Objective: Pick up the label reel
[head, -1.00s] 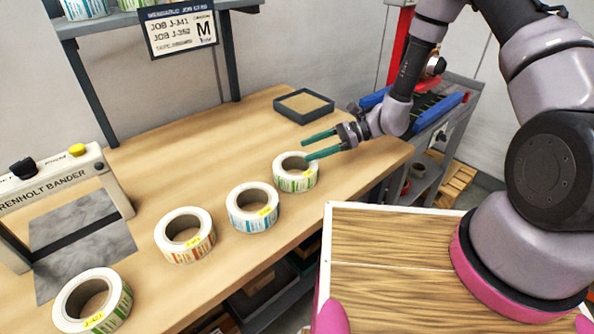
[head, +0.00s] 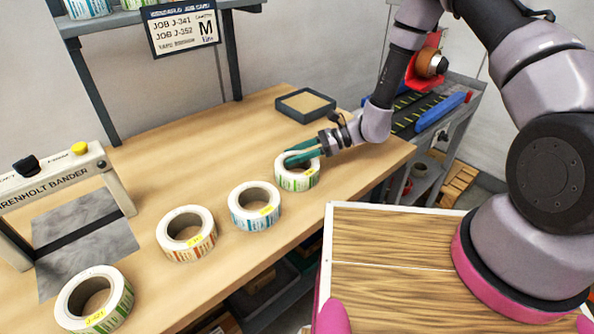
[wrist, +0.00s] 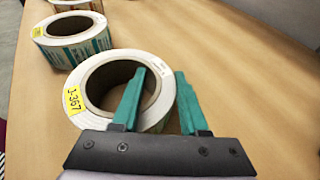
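Several label reels stand in a row on the wooden bench. The rightmost, a white reel with green print (head: 298,181), is at my gripper (head: 303,155). In the wrist view this reel (wrist: 98,66) carries a yellow tag that seems to read J-367. My gripper (wrist: 160,95) is open, with one green finger over the reel's core hole and the other just outside its right rim. The reel's wall lies between the fingers. A blue-print reel (head: 254,208), an orange-print reel (head: 187,235) and another green-print reel (head: 95,302) stand further left.
A grey bander (head: 52,190) stands at the left of the bench. A dark tray (head: 305,104) sits behind my gripper. A shelf post (head: 230,65) and job card (head: 182,28) are at the back. The bench middle is clear.

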